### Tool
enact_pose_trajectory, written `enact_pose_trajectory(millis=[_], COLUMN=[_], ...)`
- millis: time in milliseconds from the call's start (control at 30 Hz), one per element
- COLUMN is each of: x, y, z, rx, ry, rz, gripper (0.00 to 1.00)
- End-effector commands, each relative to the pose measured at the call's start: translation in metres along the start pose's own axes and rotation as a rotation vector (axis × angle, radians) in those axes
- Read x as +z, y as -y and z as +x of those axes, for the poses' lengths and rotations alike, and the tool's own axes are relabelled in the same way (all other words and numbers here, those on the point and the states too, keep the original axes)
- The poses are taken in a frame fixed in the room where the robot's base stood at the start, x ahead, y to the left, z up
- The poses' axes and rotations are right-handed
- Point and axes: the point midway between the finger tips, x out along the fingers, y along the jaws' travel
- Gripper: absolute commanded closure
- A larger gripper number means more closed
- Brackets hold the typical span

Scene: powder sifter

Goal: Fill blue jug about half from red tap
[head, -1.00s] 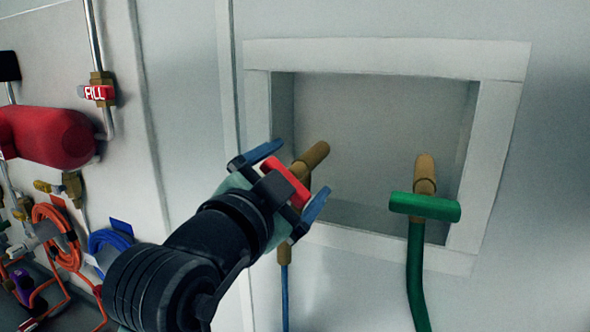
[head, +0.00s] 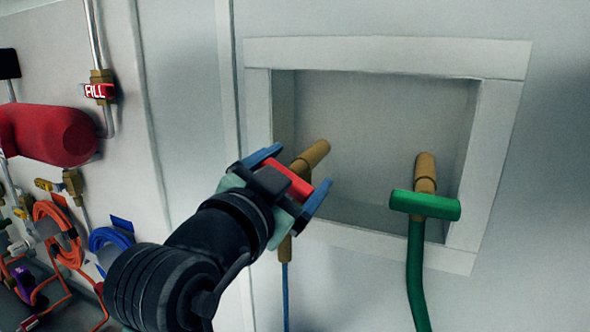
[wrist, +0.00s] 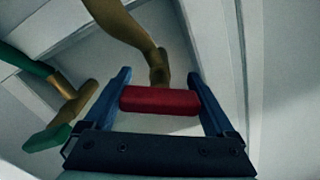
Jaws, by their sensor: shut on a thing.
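The red tap handle (head: 289,178) is a short red bar in front of a brass tap (head: 312,154) at the left side of the wall recess. My gripper (head: 305,165) is shut on this handle, with one blue finger at each end of it. In the wrist view the red handle (wrist: 160,101) lies crosswise between the two fingers, with brass pipe beyond it. No blue jug is in view.
A second brass tap with a green handle (head: 425,205) and green hose (head: 417,275) is at the right of the recess (head: 370,150). A thin blue hose (head: 285,285) hangs below the left tap. A panel with a red cylinder (head: 50,135) and coiled hoses stands at left.

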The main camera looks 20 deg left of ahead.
Motion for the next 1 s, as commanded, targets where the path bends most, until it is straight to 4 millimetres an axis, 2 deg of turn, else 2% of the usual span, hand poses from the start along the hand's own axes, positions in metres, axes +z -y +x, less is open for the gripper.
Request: enact_pose_trajectory(millis=[500, 1000], x=[-0.0014, -0.0007], y=[-0.0004, -0.0005], z=[0.0001, 0.0], rx=[0.003, 0.002], ry=[0.0, -0.001], rz=[-0.389, -0.518], gripper=[0.66, 0.66])
